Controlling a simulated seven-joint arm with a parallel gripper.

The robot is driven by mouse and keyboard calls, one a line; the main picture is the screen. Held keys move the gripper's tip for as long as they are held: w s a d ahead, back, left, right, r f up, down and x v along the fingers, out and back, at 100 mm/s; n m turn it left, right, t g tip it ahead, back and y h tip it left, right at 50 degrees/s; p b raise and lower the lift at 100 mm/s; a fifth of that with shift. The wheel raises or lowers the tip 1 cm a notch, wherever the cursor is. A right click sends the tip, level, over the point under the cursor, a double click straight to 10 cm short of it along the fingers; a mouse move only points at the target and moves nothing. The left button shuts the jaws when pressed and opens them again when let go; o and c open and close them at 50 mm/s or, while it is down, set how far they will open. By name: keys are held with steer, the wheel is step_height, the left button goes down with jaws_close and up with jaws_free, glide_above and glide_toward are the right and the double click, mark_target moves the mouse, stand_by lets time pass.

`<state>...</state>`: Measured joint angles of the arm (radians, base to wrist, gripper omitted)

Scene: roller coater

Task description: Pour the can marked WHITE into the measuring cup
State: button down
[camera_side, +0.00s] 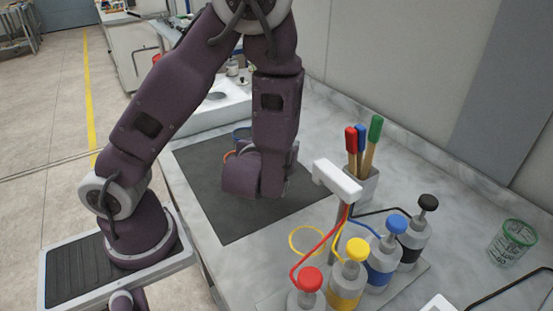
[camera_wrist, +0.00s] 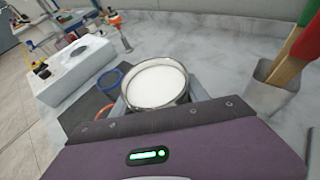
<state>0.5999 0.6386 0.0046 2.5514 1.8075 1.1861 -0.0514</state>
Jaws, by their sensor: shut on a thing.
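In the wrist view an open round metal can (camera_wrist: 157,83) full of white liquid sits between the fingers of my gripper (camera_wrist: 160,100), which is shut on it. The can looks roughly upright; no marking shows on it. In the side view my wrist hides the can and the fingers. A clear cup with a green rim and dark marks (camera_side: 512,242) stands at the far right of the bench. A blue-rimmed vessel (camera_wrist: 110,79) and an orange rim (camera_wrist: 104,112) show left of the can.
Pump bottles with red, yellow, blue and black tops, such as the yellow one (camera_side: 347,287), stand at the front right. A yellow ring (camera_side: 307,240) lies left of the bottles. The dark mat (camera_side: 235,218) has bare room.

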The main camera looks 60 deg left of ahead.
steer(key=s+a+n+g+y, duration=0.1)
steer(key=a, duration=0.1)
steer(key=s+a+r+n+g+y, duration=0.1)
steer(key=s+a+n, duration=0.1)
steer(key=s+a+r+n+g+y, duration=0.1)
steer(key=a+g, duration=0.1)
steer(key=shift+s+a, duration=0.15)
steer(key=shift+s, duration=0.2)
steer(key=s+a+n+g+y, duration=0.1)
steer(key=s+a+n+g, duration=0.2)
steer(key=s+g, duration=0.3)
steer(key=shift+s+a+n+g, duration=0.3)
steer(key=shift+s+n+g, duration=0.1)
steer(key=shift+s, duration=0.5)
steer(key=shift+f, duration=0.1)
steer(key=shift+s+m, duration=0.2)
steer(key=shift+m, duration=0.2)
steer(key=shift+s+f+m+g, duration=0.1)
steer(key=shift+f+m+g, duration=0.25)
steer(key=shift+f, duration=0.4)
steer(key=shift+s+f+m+g+y, duration=0.15)
steer(key=shift+f+m+g+y, duration=0.25)
steer(key=shift+f, duration=0.4)
stand_by(0.6)
steer(key=shift+s+f+m+g, duration=0.1)
steer(key=shift+m+g, duration=0.15)
steer(key=shift+m, duration=0.1)
stand_by(0.5)
